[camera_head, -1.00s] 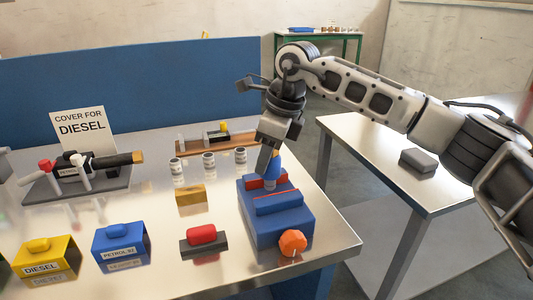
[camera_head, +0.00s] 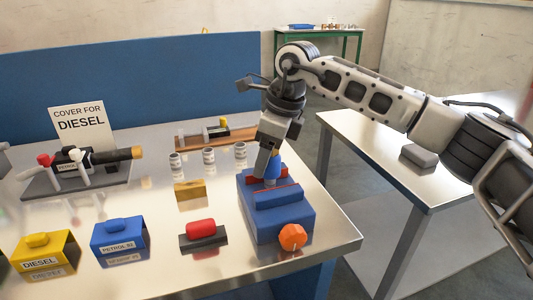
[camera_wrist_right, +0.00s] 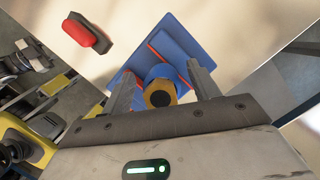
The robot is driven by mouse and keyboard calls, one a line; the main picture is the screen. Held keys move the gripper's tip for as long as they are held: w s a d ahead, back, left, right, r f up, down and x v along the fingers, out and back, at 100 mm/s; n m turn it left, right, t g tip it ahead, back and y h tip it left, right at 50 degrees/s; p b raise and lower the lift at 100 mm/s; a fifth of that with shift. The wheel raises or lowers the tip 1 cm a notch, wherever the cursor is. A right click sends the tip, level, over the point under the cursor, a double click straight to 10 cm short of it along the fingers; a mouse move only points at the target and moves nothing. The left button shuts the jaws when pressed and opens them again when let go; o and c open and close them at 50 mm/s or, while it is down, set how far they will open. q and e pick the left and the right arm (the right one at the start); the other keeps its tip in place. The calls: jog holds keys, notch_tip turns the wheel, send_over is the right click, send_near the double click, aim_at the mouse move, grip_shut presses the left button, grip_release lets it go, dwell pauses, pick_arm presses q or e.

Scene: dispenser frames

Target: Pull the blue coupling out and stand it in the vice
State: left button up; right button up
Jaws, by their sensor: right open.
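The blue coupling (camera_head: 274,168) stands upright in the blue vice (camera_head: 284,222), between its red-lined jaws. It is partly hidden by a finger in the head view. In the right wrist view the coupling (camera_wrist_right: 160,72) shows its blue body and a brass end with a dark hole facing the camera. My right gripper (camera_head: 267,163) is above the vice with its fingers pointing down. In the right wrist view the gripper (camera_wrist_right: 163,86) is open, with one finger on each side of the coupling. My left gripper is not in view.
The vice has an orange knob (camera_head: 293,237). A red block on a dark base (camera_head: 202,232), a brass block (camera_head: 188,190) and several small white cylinders (camera_head: 208,156) are to its left. Blue (camera_head: 120,240) and yellow (camera_head: 45,255) covers, a sign (camera_head: 80,125) and a pipe rack (camera_head: 75,180) are farther left.

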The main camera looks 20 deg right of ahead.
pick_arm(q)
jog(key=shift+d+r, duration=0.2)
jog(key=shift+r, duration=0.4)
pick_arm(e)
jog(key=v, duration=1.6)
jog(key=shift+a, duration=0.1)
